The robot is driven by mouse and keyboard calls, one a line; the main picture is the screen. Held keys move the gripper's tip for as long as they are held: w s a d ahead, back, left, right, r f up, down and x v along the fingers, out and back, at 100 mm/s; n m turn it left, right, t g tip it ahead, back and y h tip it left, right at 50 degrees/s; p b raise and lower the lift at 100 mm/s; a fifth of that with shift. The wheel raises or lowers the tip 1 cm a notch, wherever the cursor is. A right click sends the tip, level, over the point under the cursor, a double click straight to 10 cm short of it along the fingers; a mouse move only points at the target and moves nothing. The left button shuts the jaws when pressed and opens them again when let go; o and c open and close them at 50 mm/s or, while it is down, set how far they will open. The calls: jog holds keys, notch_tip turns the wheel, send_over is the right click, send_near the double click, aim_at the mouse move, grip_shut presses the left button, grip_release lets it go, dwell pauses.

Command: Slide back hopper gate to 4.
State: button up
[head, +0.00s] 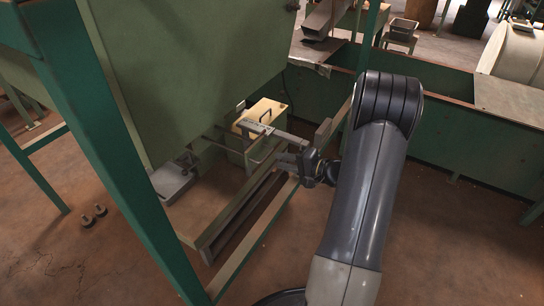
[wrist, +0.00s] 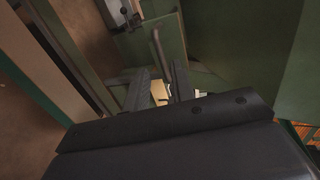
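The green hopper (head: 190,70) fills the upper left of the head view. Under it is a light grey flat strip (head: 262,130), seemingly the gate's scale; its numbers are too small to read. A thin bent bar handle (head: 262,159) hangs below the strip. My gripper (head: 282,156) is beside the handle on its right, under the hopper's edge. In the wrist view my gripper (wrist: 162,72) has its two dark fingers apart, with a visible gap. A grey-green bar (wrist: 158,45), seemingly the handle, shows just beyond the gap; I cannot tell whether they touch.
A cream box (head: 264,110) stands behind the strip. A pale pan (head: 172,181) sits under the hopper. A green leg (head: 95,150) stands at the left, and a low rail (head: 238,218) runs below. A green bench wall (head: 450,140) is behind my arm.

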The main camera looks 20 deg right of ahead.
aim_at(266, 156)
jog(key=shift+p+v, duration=0.3)
jog(key=shift+v, duration=1.9)
jog(key=shift+w, duration=0.1)
jog(key=b+x, duration=0.2)
jog(key=x, duration=0.9)
jog(key=shift+a, duration=0.1)
jog(key=shift+w+r, duration=0.1)
jog(key=shift+w+a, duration=0.1)
jog(key=shift+a, duration=0.1)
